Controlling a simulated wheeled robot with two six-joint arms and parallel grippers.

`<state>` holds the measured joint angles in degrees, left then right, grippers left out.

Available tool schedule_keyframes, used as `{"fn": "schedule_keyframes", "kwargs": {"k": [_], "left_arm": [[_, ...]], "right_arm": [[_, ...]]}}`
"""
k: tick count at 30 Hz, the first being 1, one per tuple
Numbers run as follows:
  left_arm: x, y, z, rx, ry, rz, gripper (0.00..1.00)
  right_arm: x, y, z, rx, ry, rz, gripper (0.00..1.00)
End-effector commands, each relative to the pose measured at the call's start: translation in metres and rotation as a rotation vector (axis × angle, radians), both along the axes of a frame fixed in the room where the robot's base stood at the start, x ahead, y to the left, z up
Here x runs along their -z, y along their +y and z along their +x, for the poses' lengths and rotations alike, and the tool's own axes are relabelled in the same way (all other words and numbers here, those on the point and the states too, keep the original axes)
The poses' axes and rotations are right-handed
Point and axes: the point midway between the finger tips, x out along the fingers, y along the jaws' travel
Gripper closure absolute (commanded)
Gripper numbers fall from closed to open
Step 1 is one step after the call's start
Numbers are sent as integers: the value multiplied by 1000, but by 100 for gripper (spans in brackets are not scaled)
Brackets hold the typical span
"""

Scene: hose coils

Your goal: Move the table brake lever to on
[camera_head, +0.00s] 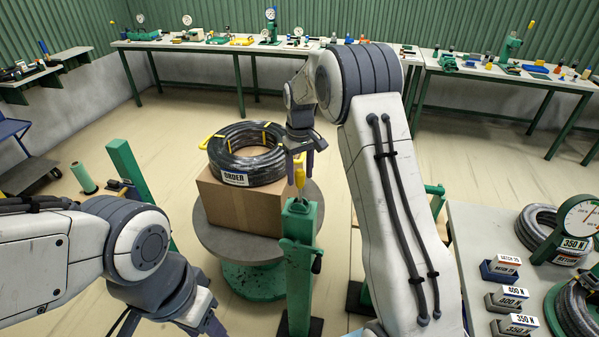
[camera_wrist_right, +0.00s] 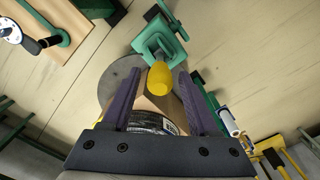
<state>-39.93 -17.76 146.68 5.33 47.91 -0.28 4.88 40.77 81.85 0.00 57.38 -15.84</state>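The brake lever has a yellow handle (camera_head: 300,170) standing up from the top of a green post (camera_head: 299,240), in front of the round grey table (camera_head: 318,225). My right gripper (camera_head: 304,155) is above the handle, pointing down. In the right wrist view the yellow handle (camera_wrist_right: 160,78) lies between the tips of the two spread fingers, with gaps on both sides. My right gripper is open and empty. My left gripper (camera_head: 208,322) is low at the bottom left, mostly hidden by its own wrist, and its fingers do not show clearly.
A black hose coil (camera_head: 248,152) with yellow ties and an ORDER label rests on a cardboard box (camera_head: 238,205) on the round table. A grey bench (camera_head: 480,235) at the right holds more coils, a dial and labelled blocks. Another green post (camera_head: 130,170) stands at the left.

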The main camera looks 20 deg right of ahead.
Motion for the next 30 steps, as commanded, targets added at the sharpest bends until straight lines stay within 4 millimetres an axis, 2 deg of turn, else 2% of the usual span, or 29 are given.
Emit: {"fn": "schedule_keyframes", "kwargs": {"k": [1,3,4,30], "left_arm": [[0,0,0,0,0,0,50],[0,0,0,0,0,0,50],[0,0,0,0,0,0,50],[0,0,0,0,0,0,50]], "right_arm": [[0,0,0,0,0,0,63],[0,0,0,0,0,0,90],[0,0,0,0,0,0,100],[-1,0,1,0,-3,0,100]]}}
